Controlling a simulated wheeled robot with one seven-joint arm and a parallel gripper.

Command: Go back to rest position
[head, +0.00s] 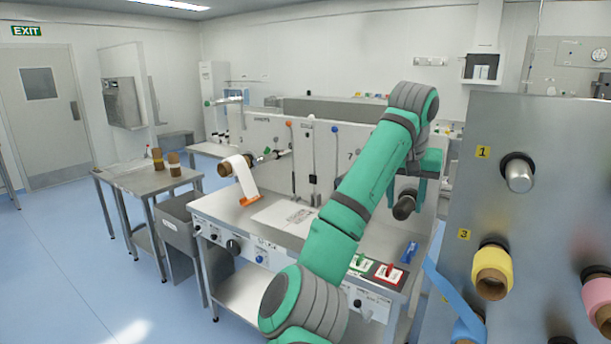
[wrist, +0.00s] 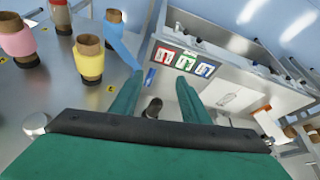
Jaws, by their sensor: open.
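My gripper shows in the wrist view (wrist: 157,95), its two green fingers apart with nothing between them. Past the fingertips are the machine's worktop and a dark round roller end (wrist: 152,107). In the head view my green and grey arm reaches up from the bottom centre and bends over at the top right. Its end hangs in front of the upright machine panel (head: 270,135), above the right part of the worktop (head: 222,210).
A grey panel (head: 550,150) with numbered spindles stands close on the right, bearing a yellow roll (head: 492,265), a pink roll (head: 597,295) and a blue roll with a hanging strip (head: 468,325). Red and green switch plates (head: 388,275) sit on the worktop. Floor at left (head: 60,260) is clear.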

